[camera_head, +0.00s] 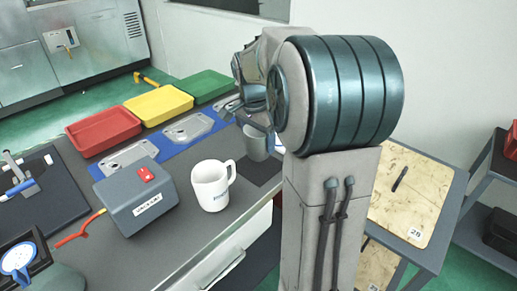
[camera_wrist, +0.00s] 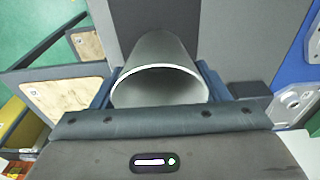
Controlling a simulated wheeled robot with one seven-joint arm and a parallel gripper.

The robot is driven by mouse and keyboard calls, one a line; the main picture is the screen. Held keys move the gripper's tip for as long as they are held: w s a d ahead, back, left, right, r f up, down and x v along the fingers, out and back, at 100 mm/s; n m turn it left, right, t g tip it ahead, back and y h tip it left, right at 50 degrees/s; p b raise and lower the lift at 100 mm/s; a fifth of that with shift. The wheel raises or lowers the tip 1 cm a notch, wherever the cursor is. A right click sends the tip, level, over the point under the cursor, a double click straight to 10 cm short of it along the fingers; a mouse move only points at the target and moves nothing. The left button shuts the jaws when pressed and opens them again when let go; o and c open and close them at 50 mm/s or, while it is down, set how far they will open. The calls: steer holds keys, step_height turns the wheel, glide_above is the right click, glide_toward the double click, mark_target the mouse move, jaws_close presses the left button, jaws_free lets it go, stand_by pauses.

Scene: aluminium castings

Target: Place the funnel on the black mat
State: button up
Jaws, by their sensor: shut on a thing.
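The funnel (camera_head: 257,146) is a grey, tapered, open-mouthed piece. In the head view it is upright over the black mat (camera_head: 262,175), a dark rectangle near the bench edge. My gripper (camera_head: 258,128) is shut on the funnel, coming from above. In the wrist view the funnel (camera_wrist: 160,50) sits between the two fingers (camera_wrist: 160,90), its wide rim facing the camera. A dark surface beyond it looks like the mat. I cannot tell whether the funnel's lower end touches the mat. My arm hides part of the mat's right side.
A white mug (camera_head: 211,186) stands left of the mat, beside a grey box (camera_head: 136,199) with a red top part. A blue mat (camera_head: 177,143) with metal castings lies behind. Red (camera_head: 103,130), yellow (camera_head: 158,104) and green (camera_head: 205,86) trays line the far side.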

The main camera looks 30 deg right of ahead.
mark_target(259, 149)
steer(key=shift+f, duration=1.85)
steer(key=shift+f+b, duration=0.15)
steer(key=shift+b, duration=0.15)
steer(key=o, duration=1)
steer(key=shift+o, duration=0.2)
step_height(259, 149, up, 12)
steer(key=a+p, duration=0.1)
steer(key=shift+s+a+p, duration=0.15)
steer(key=shift+s+p, duration=0.15)
steer(key=shift+p, duration=0.05)
